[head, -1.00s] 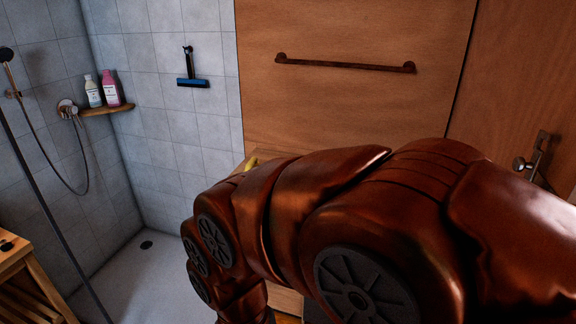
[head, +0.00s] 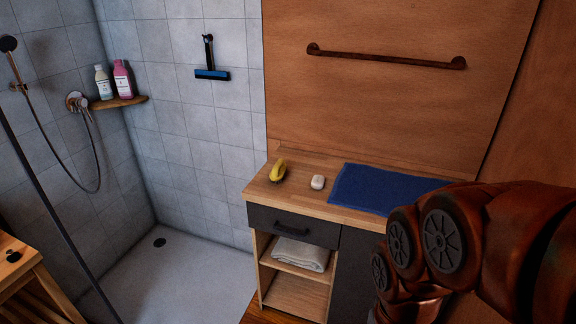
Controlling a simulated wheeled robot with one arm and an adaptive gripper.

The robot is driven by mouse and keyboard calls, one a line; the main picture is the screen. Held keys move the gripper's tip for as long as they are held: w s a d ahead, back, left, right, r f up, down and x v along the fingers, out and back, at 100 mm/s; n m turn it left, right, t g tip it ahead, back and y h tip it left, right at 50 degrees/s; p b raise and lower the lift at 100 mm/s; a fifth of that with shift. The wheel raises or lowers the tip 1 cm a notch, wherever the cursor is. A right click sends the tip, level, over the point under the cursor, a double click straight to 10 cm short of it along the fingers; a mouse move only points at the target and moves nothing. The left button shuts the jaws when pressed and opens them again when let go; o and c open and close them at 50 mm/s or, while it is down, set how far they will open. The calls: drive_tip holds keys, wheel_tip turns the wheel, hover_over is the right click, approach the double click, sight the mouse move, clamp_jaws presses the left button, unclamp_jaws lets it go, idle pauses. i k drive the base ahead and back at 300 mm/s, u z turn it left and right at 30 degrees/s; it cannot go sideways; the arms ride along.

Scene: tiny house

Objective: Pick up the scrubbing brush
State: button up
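A small yellow curved object (head: 278,171), which looks like the scrubbing brush, lies on the left part of the wooden countertop (head: 262,190). It is too small to make out bristles. A small white block (head: 318,182), perhaps soap, lies just to its right, apart from it. My arm comes in from the lower right, over the right end of the cabinet and well clear of the yellow object. My gripper does not show in this view.
A blue towel (head: 350,187) lies on the counter's right side. Below are a drawer (head: 310,231) and open shelves with a folded white towel (head: 300,254). A wooden stool (head: 22,258) stands lower left; the shower floor (head: 200,275) is clear.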

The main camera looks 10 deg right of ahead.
sight(278, 171)
drive_tip(key=i, duration=1.15)
drive_tip(key=u, duration=1.55)
